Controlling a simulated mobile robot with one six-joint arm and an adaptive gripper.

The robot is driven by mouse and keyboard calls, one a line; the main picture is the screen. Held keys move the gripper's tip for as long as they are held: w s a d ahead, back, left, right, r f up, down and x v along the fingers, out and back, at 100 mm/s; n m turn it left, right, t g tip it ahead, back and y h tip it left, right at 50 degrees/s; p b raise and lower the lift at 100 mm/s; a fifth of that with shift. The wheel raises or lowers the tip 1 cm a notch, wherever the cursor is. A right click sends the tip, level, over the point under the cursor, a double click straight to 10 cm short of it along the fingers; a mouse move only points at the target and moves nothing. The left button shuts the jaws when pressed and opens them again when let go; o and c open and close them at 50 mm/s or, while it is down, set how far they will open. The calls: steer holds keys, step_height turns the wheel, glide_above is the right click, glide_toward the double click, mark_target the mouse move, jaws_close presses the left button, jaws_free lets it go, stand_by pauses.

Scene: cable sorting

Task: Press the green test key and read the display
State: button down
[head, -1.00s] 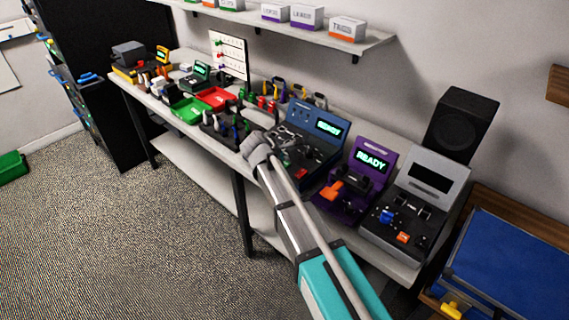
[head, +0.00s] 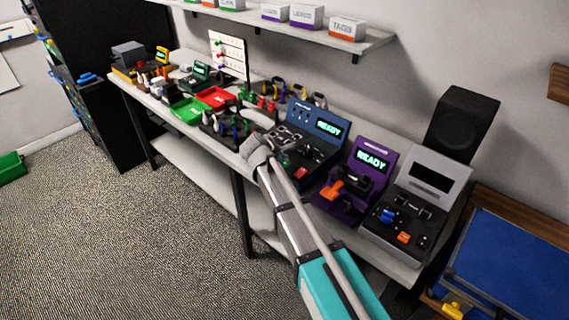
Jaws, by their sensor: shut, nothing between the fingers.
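My arm reaches in from the bottom right. Its grey wrist is at the bench's front edge, and my gripper (head: 285,138) is small and dark by the left part of the blue tester (head: 326,148). The gripper is shut and empty; I cannot tell whether it touches anything. The blue tester's display (head: 329,129) reads READY in green. A small green device (head: 203,71) with a lit display, too small to read, stands farther left. I cannot make out a green test key on any tester; the arm and gripper cover part of the blue tester's surroundings.
A purple tester (head: 369,160) also shows READY. A grey tester (head: 437,172) has a dark display. A green tray (head: 187,111) and a red tray (head: 217,97) lie left on the bench. A black speaker (head: 462,122) stands behind. Carpet at the left front is clear.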

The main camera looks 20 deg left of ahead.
mark_target(284, 164)
steer(key=shift+f+b, duration=0.4)
stand_by(0.6)
steer(key=shift+r, duration=0.2)
steer(key=shift+r+p, duration=0.65)
steer(key=shift+p, duration=0.2)
steer(key=shift+r, duration=0.1)
steer(key=shift+r+p, duration=2.4)
steer(key=shift+p, duration=0.1)
steer(key=shift+s, duration=0.1)
